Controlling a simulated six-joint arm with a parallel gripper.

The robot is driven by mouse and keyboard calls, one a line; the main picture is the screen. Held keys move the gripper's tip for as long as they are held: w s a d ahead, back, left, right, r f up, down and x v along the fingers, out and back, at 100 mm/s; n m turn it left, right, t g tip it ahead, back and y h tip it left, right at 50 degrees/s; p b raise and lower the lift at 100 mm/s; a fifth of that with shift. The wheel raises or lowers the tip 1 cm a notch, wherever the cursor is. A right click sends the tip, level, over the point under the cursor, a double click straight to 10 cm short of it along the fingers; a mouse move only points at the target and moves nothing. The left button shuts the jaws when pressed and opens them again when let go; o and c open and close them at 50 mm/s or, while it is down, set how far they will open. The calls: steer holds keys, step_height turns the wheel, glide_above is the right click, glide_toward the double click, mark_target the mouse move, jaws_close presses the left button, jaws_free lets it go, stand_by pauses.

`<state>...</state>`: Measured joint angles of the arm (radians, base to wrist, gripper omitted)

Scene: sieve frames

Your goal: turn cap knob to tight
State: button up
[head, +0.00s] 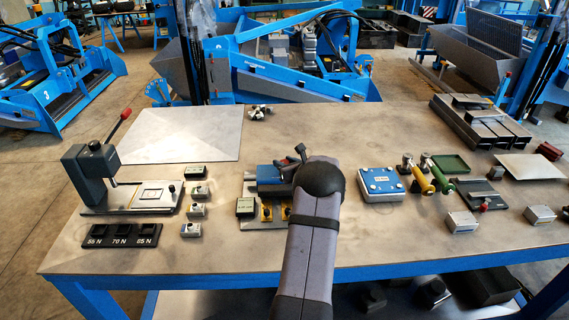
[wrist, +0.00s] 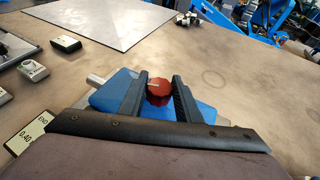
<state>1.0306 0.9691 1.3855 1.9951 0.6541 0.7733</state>
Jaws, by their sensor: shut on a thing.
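The cap knob (wrist: 159,91) is a dark red, ridged round knob with a pale line on its top. In the wrist view it sits above a blue block (wrist: 112,92) between the two black fingers of my gripper (wrist: 160,88). The fingers are shut on it from left and right. The pale line points roughly to the left. In the head view my arm's dark end hides the knob, and only part of the blue block (head: 268,174) shows to its left.
A small display (wrist: 27,136) reading END 0.40 lies at the lower left. A lever press (head: 95,175) stands at the left of the table. A bare plate (head: 180,135) lies at the back left.

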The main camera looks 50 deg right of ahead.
steer(key=h+b, duration=0.1)
steer(key=b, duration=0.2)
steer(key=shift+f+m, duration=0.15)
steer(key=shift+m, duration=0.25)
steer(key=m+g+h+b, duration=0.2)
steer(key=m+h+b, duration=0.1)
steer(key=b, duration=1)
steer(key=shift+r+m+g+h+b, duration=0.3)
steer(key=shift+r+m+g+b, duration=0.15)
steer(key=shift+b, duration=0.45)
steer(key=o, duration=1.1)
steer(key=shift+c, duration=0.2)
steer(key=shift+f, duration=0.15)
